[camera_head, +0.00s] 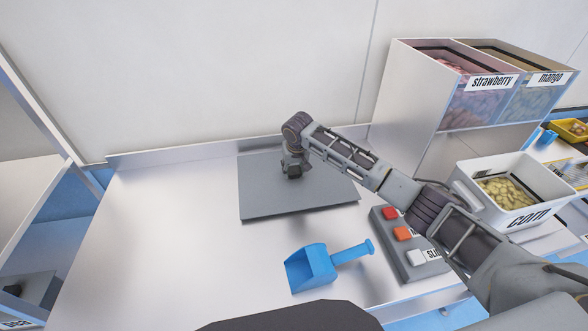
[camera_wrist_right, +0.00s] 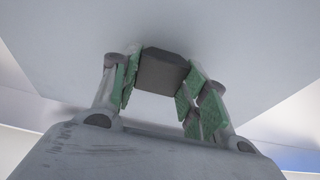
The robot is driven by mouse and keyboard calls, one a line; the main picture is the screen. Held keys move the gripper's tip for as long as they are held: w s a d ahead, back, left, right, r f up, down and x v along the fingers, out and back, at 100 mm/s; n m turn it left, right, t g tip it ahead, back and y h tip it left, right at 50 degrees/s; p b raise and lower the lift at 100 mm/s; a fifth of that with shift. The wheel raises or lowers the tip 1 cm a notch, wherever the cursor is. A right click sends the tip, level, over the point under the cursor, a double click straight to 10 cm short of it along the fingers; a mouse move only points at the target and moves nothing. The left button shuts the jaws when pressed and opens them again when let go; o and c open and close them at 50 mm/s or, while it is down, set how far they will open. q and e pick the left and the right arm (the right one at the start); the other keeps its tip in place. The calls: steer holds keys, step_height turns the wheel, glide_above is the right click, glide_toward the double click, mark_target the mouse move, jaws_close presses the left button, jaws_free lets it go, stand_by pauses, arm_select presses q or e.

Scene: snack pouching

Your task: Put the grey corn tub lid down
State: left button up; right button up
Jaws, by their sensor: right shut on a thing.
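The grey corn tub lid (camera_head: 270,205) is a flat square plate over the back middle of the steel counter. I cannot tell whether it touches the counter. My right gripper (camera_head: 292,170) is above the lid's middle, shut on its dark knob. In the right wrist view the gripper (camera_wrist_right: 160,85) has its green pads either side of the dark grey knob (camera_wrist_right: 162,68), with the lid's pale underlit face (camera_wrist_right: 240,50) behind. The white corn tub (camera_head: 520,212) stands open at the right, with yellow pieces inside. My left gripper is not in view.
A blue scoop (camera_head: 312,268) lies in front of the lid. A button panel (camera_head: 405,250) sits to its right. Strawberry and mango bins (camera_head: 400,90) stand at the back right. The steel counter (camera_head: 150,240) is clear at the left.

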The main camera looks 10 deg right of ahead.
mark_target(296, 182)
steer(key=o, duration=1.2)
steer(key=v, duration=1.2)
